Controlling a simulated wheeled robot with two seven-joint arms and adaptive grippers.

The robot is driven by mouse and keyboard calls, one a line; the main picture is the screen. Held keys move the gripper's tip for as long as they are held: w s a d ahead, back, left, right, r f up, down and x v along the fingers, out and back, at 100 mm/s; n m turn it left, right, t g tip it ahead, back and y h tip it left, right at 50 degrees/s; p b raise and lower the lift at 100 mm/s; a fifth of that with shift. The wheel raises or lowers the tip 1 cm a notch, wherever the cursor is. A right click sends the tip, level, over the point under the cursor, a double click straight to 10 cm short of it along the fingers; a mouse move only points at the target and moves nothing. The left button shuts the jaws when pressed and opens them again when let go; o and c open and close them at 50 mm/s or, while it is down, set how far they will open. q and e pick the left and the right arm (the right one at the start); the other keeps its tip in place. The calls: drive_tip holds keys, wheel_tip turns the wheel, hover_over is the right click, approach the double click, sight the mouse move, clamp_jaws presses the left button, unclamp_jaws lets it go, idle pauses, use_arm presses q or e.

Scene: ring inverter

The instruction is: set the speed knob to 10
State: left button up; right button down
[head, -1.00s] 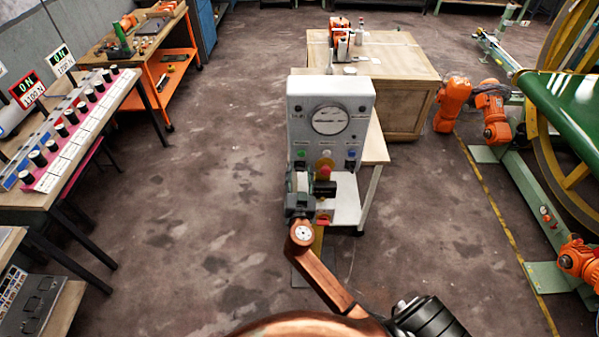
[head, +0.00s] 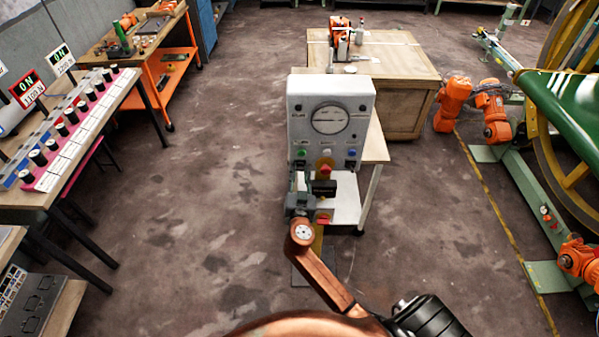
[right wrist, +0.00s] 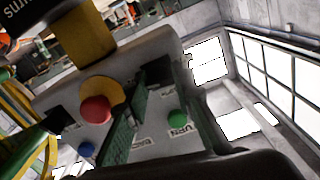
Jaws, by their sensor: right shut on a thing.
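A grey control panel (head: 357,98) with a round dial stands upright on a small stand. Below the dial it carries a green, a white and a blue button, a red mushroom button (head: 325,169) on yellow, and a black knob (head: 350,165) on the right. My right gripper (head: 301,180) is in front of the panel's lower left. In the right wrist view, its two fingers (right wrist: 164,82) are shut on a black knob (right wrist: 159,70) beside the green button (right wrist: 177,118). The knob's pointer and scale cannot be read. My left gripper is not in view.
A wooden crate table (head: 400,75) stands behind the panel. A bench with black knobs (head: 70,190) is at the left, and orange robot arms (head: 452,100) are at the right. Floor beside the panel is clear.

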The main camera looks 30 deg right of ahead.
drive_tip(key=n, duration=1.4)
drive_tip(key=shift+r, duration=0.1)
drive_tip(key=n+p, duration=0.2)
drive_tip(key=n, duration=0.3)
drive_tip(key=shift+n, duration=0.3)
drive_tip(key=shift+p, duration=0.3)
drive_tip(key=c, duration=1.8)
unclamp_jaws()
drive_tip(key=shift+a, duration=0.1)
drive_tip(key=shift+o, duration=0.9)
